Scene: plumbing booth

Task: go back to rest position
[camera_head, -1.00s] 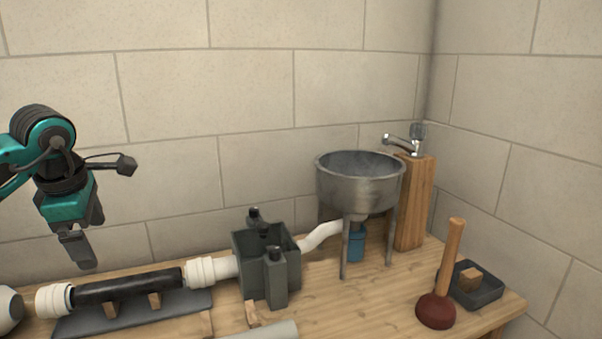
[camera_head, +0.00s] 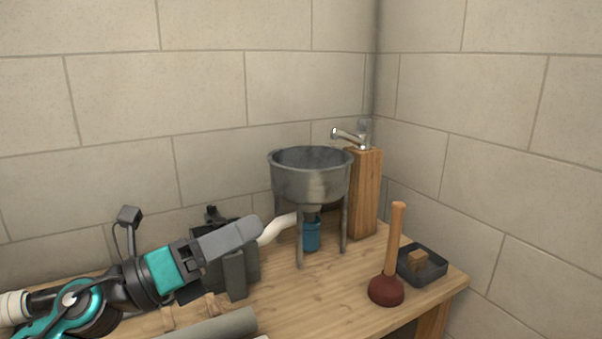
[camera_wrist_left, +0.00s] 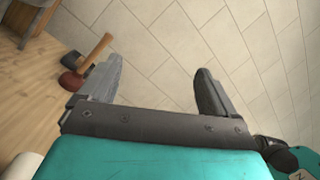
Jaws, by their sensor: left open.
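My left gripper (camera_head: 232,238) reaches in from the lower left, its grey fingers pointing right in front of the dark grey box (camera_head: 237,277) and short of the metal sink. In the left wrist view the gripper (camera_wrist_left: 158,90) shows two fingers spread apart with nothing between them; the wall lies beyond. I cannot tell whether it touches the box. My right gripper is in neither view.
The metal sink (camera_head: 312,178) stands on legs, with a tap (camera_head: 350,135) on a wooden post (camera_head: 364,195) behind it. A plunger (camera_head: 388,285) and a black tray (camera_head: 436,267) are at the right of the wooden table (camera_head: 310,300). A grey pipe (camera_head: 222,325) lies in front.

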